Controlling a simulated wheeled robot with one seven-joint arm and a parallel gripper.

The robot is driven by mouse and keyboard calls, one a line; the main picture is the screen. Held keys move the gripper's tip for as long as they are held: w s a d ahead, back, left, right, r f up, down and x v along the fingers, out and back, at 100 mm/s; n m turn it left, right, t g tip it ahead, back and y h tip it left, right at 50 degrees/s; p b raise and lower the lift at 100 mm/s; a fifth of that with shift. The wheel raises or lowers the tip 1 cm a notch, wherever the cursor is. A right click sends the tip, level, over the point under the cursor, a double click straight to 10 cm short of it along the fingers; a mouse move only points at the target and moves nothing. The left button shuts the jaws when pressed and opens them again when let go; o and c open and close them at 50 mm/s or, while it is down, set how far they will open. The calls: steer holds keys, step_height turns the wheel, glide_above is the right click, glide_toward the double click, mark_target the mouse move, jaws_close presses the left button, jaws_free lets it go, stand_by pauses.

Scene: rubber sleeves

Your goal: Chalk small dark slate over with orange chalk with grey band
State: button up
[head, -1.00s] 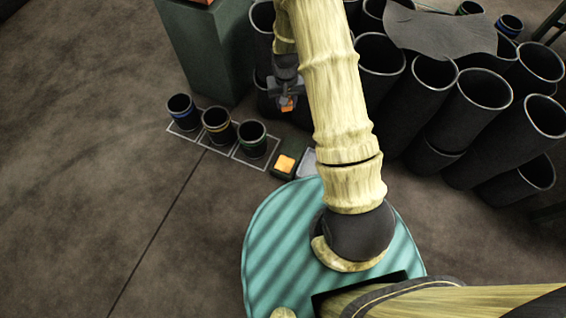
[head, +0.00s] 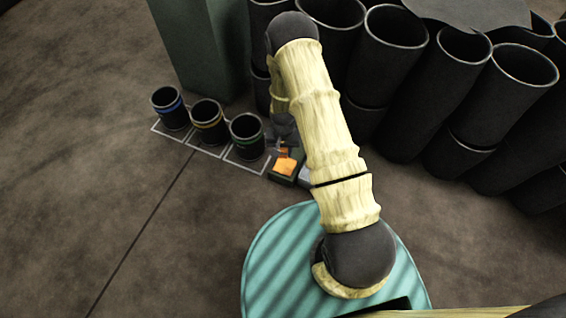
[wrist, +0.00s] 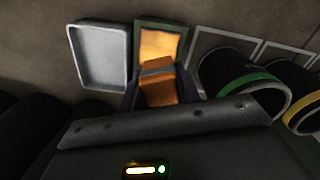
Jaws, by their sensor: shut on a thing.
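The small slate (wrist: 180,38) has a dark green rim, and its visible face is orange. In the head view, the slate (head: 286,168) lies on the floor right of the cups. My gripper (wrist: 160,95) is shut on the orange chalk (wrist: 158,90), which has a grey band near its far end. The chalk's far end overlaps the slate's orange face in the wrist view; I cannot tell whether they touch. In the head view, my gripper (head: 284,146) is just above the slate, with a bit of orange at its tip. The chalk hides the near part of the slate.
A pale grey tray (wrist: 101,57) lies beside the slate. Three dark cups with blue (head: 170,108), yellow (head: 208,121) and green (head: 247,136) bands stand on outlined squares. A green block (head: 200,45) and many dark tubes (head: 385,55) stand behind. Floor at left is clear.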

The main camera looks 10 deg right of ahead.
mark_target(283, 156)
steer(key=shift+s+a+f+b, duration=0.15)
steer(key=shift+f+b, duration=0.25)
steer(key=shift+f, duration=1.15)
steer(key=shift+f, duration=0.1)
